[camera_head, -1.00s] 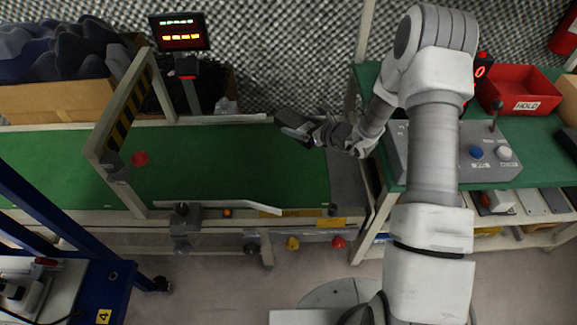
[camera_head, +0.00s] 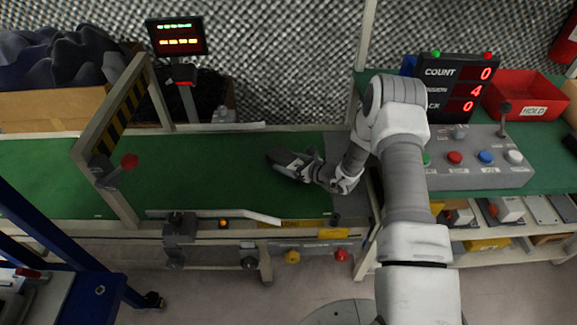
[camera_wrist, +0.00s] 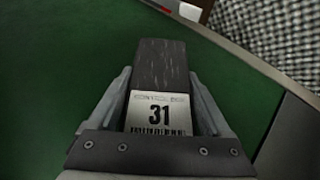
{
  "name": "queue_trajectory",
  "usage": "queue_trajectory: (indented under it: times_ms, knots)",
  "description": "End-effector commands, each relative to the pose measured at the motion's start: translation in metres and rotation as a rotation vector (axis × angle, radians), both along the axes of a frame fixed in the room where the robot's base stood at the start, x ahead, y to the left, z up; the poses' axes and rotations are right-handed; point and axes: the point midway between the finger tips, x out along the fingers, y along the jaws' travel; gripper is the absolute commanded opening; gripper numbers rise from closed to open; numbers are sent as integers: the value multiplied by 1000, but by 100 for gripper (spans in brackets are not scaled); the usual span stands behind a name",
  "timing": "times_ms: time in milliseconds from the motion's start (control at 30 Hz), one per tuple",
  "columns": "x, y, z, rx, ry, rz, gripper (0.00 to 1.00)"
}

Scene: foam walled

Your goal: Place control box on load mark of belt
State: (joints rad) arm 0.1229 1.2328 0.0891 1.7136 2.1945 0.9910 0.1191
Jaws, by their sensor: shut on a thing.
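The control box (camera_wrist: 160,67) is a dark, scuffed block with a white label reading 31 and a barcode in the wrist view. My gripper (camera_wrist: 160,98) is shut on it, one finger along each side. In the head view the box (camera_head: 280,157) points left from my gripper (camera_head: 297,166), over the right part of the green belt (camera_head: 220,180). I cannot tell whether the box touches the belt. I cannot make out a load mark on the belt in either view.
A frame with a striped panel (camera_head: 118,115) spans the belt on the left, with a red disc (camera_head: 129,161) on it. Metal guide rails (camera_head: 215,214) line the belt edges. A control panel (camera_head: 465,178) and red HOLD bin (camera_head: 522,95) stand right. The belt between frame and gripper is clear.

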Motion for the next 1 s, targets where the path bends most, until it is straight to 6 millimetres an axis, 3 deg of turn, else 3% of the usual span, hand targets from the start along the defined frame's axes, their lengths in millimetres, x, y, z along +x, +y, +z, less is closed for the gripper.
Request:
queue_trajectory:
  times_ms: [400,433,500,833,1000]
  knots:
    - [1,0,-8,1,-3,-1,3]
    - [1,0,-8,0,-2,-1,88]
    - [1,0,-8,0,-2,-1,100]
    - [0,-1,-3,0,-2,-1,100]
    - [-18,-20,10,0,2,-5,100]
